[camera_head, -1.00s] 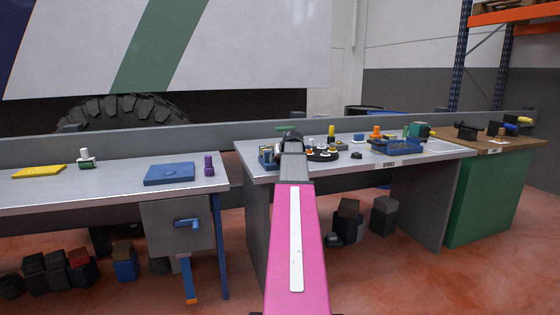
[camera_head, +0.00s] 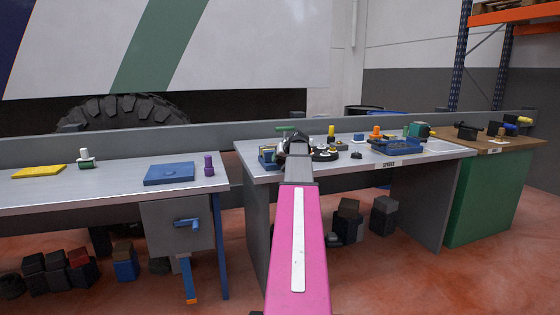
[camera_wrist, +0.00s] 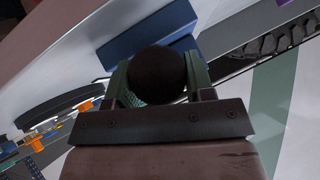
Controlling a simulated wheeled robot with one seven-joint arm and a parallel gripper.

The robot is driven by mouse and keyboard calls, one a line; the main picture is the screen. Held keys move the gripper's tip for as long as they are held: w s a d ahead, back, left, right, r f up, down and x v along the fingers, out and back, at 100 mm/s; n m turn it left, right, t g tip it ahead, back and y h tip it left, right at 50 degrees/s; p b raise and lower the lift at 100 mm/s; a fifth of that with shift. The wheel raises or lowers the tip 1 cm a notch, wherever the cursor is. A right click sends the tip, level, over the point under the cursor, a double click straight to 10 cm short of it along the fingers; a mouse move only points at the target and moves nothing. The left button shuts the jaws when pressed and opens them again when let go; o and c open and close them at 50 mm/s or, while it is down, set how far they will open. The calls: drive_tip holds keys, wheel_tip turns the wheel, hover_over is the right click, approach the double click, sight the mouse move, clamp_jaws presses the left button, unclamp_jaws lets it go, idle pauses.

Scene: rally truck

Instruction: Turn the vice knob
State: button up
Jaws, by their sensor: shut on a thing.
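The vice knob (camera_wrist: 157,75) is a dark round ball in the middle of the wrist view. My gripper (camera_wrist: 159,82) is shut on it, with one greenish finger on each side. A blue block (camera_wrist: 148,30), seemingly the vice body, lies right behind the knob. In the head view a small blue part (camera_head: 266,158) shows at the left end of the middle workbench. My gripper (camera_head: 295,140) is over that end there, and my arm hides the knob and its fingertips.
The middle workbench (camera_head: 262,178) also bears a dark round tray (camera_head: 323,155) with small parts and a blue bin (camera_head: 397,146). A left bench (camera_head: 110,188) holds a blue pad (camera_head: 169,174) and a purple piece (camera_head: 209,165). A grey wall panel runs behind.

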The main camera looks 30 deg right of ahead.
drive_tip(key=o, duration=0.9)
drive_tip(key=v, duration=1.1)
drive_tip(key=shift+w, duration=0.1)
